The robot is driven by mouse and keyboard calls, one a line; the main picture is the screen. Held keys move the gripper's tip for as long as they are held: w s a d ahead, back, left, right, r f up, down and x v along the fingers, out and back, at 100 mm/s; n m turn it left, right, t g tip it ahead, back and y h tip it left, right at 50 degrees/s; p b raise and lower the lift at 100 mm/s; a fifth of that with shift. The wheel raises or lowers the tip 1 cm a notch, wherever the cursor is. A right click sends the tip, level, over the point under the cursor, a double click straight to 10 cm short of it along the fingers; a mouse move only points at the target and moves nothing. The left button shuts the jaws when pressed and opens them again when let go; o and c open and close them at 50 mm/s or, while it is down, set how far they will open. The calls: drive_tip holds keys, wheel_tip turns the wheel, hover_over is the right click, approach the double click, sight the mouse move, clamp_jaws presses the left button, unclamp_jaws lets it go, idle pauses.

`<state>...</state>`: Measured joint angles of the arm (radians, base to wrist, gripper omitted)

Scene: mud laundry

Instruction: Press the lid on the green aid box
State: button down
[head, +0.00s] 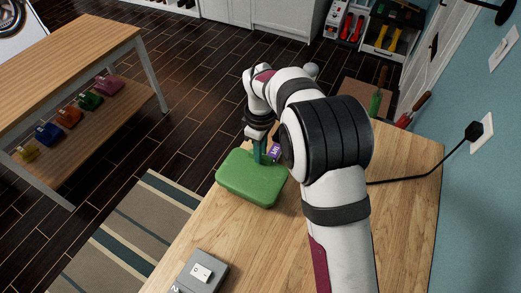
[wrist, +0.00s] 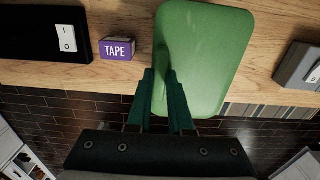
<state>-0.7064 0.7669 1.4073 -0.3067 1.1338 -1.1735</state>
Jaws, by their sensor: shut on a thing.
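The green aid box (head: 250,180) lies on the wooden worktop near its left edge, with its smooth rounded lid (wrist: 205,50) on top. I cannot make out a seam or gap between lid and box. My gripper (head: 260,157) points down at the box's far edge in the head view. In the wrist view, the dark green fingers of my gripper (wrist: 161,75) are shut on the near left edge of the lid. The fingertips are partly hidden, and how deep they grip cannot be told.
A purple tape box (wrist: 117,47) stands beside the green box. A black switch unit (wrist: 45,35) is beyond it. A grey switch box (head: 201,272) sits at the worktop's front. A black cable (head: 410,180) runs to the wall socket. Worktop between the grey and green boxes is clear.

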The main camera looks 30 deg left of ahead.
drive_tip(key=shift+f, duration=0.1)
idle(0.3)
drive_tip(key=shift+f, duration=0.3)
drive_tip(key=shift+f, duration=0.45)
idle(0.9)
drive_tip(key=shift+c, duration=1.3)
unclamp_jaws()
drive_tip(key=shift+r, duration=4.05)
